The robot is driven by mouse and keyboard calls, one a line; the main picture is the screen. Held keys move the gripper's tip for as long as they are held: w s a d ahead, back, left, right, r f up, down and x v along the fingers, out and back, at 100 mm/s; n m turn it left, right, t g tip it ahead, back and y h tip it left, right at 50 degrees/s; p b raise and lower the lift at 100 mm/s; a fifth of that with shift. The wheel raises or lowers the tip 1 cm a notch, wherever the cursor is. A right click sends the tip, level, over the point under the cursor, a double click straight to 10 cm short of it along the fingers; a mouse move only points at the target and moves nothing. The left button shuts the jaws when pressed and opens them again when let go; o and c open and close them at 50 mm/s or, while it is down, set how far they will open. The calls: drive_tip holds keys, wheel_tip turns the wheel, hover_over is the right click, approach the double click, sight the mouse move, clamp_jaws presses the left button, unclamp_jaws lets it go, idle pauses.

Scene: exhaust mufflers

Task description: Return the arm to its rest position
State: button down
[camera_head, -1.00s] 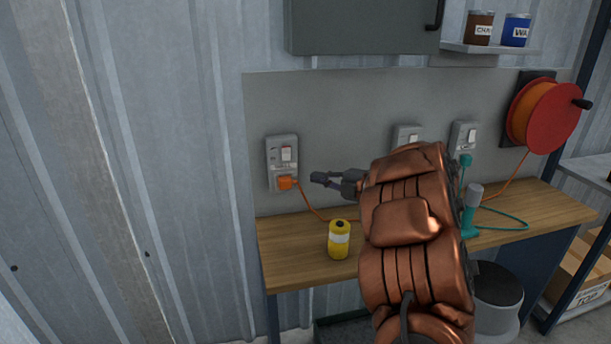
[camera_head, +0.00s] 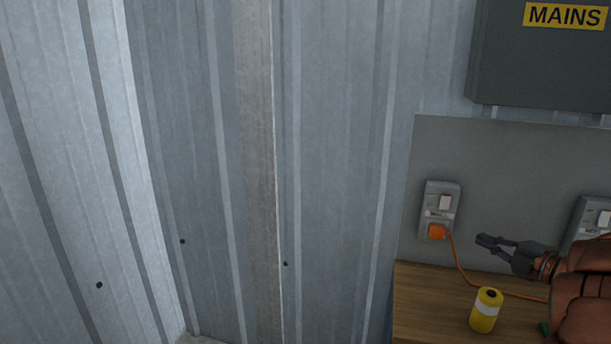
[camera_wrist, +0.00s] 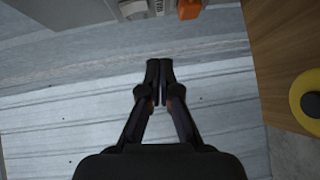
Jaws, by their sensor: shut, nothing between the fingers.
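My gripper (camera_head: 482,241) is in the lower right of the head view, in front of the grey backboard and to the right of the left wall socket (camera_head: 437,208). In the wrist view its two dark fingers (camera_wrist: 160,70) are together with nothing between them. My copper-coloured arm (camera_head: 585,295) reaches in from the right edge and is mostly cut off. An orange plug (camera_head: 437,231) sits in the left socket, and its orange cord runs down behind my gripper. The plug also shows at the top of the wrist view (camera_wrist: 189,9).
A yellow can with a white band (camera_head: 486,312) stands on the wooden bench (camera_head: 430,300) below my gripper. A dark MAINS box (camera_head: 540,65) hangs above. Another socket (camera_head: 590,218) is at the right. Corrugated metal wall (camera_head: 330,130) fills the left side.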

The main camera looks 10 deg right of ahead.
drive_tip(key=w+d+r+m+g+h, duration=0.1)
drive_tip(key=w+d+r+m+h, duration=0.4)
drive_tip(key=m+h, duration=0.55)
drive_tip(key=s+a+f+m+g+y, duration=0.1)
drive_tip(key=s+a+f+m+g, duration=0.4)
drive_tip(key=s+a, duration=0.8)
drive_tip(key=s+a+f+m+g+y, duration=0.2)
drive_tip(key=s+a+f+g, duration=0.35)
drive_tip(key=s+a, duration=0.8)
drive_tip(key=s+a+f+m+g+y, duration=0.1)
drive_tip(key=s+a+f+m+g, duration=0.5)
drive_tip(key=s+a, duration=0.7)
wheel_tip(320, 180, up, 14)
drive_tip(key=s+d+n+p, duration=0.1)
drive_tip(key=d+n+p, duration=0.1)
drive_tip(key=p, duration=1)
drive_tip(key=shift+s+r, duration=0.15)
drive_tip(key=shift+s, duration=0.1)
drive_tip(key=shift+d, duration=0.2)
